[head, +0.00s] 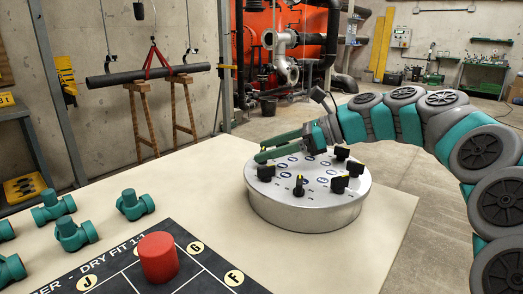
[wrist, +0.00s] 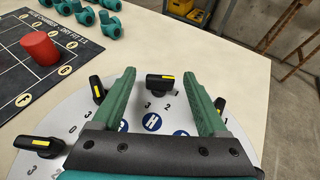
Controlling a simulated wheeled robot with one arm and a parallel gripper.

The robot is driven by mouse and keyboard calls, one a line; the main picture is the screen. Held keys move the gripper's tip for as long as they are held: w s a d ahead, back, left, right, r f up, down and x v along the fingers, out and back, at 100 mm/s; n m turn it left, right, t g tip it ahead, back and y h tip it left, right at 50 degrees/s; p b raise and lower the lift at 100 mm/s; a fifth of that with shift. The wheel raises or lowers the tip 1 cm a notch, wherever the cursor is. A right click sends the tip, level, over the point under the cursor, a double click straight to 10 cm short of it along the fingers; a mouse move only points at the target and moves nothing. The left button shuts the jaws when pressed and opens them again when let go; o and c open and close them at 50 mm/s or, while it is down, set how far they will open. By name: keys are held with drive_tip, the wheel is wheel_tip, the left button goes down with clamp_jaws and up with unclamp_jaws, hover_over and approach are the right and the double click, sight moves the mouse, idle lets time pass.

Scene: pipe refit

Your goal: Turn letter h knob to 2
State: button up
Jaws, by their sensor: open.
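The letter h knob (wrist: 160,82) is black with a yellow stripe. In the wrist view it stands beyond the blue H label (wrist: 152,121), between and slightly past my fingertips. Its stripe lies crosswise and points right; the digits 3, 2 and 1 are printed around its near side. My gripper (wrist: 163,85) is open, with one green finger on each side and gaps to the knob. In the head view my gripper (head: 260,147) reaches over the left side of the round silver panel (head: 305,213), and a black knob at the panel's left edge (head: 265,173) shows just below the fingers.
Other black knobs ring the panel, such as the front one (head: 299,186); in the wrist view one knob (wrist: 96,89) is left of my left finger and another (wrist: 222,108) beside my right finger. A red cylinder (head: 158,257) and teal fittings (head: 75,234) stand farther left on the table.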

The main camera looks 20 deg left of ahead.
drive_tip(key=shift+x, duration=0.9)
clamp_jaws()
